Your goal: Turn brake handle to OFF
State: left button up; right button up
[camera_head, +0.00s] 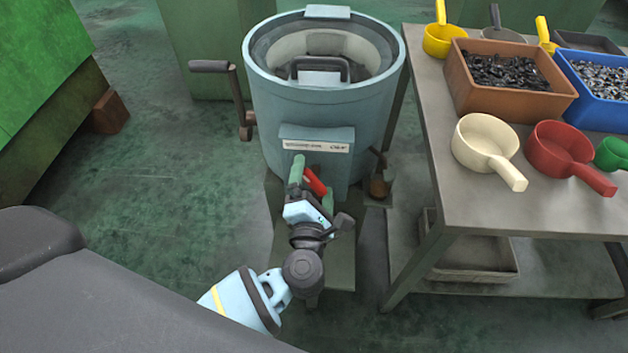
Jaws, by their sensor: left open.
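A grey-blue drum machine (322,100) stands in the middle of the view. A small plate with a label (316,146) is on its front; its lettering is too small to read surely. Below the label a short red handle (316,181) sticks out, which looks like the brake handle. My left gripper (311,187) reaches up from below, with its green fingers apart on either side of the red handle. I cannot tell whether the fingers touch it. The gripper hides the handle's lower part. My right gripper is out of view.
A table (490,218) with scoops and bins of parts stands close on the right. The green floor (170,190) at left is clear.

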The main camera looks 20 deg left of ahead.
pick_arm(q)
jog(key=shift+w, duration=0.25)
jog(key=shift+a, duration=0.1)
jog(key=c, duration=1)
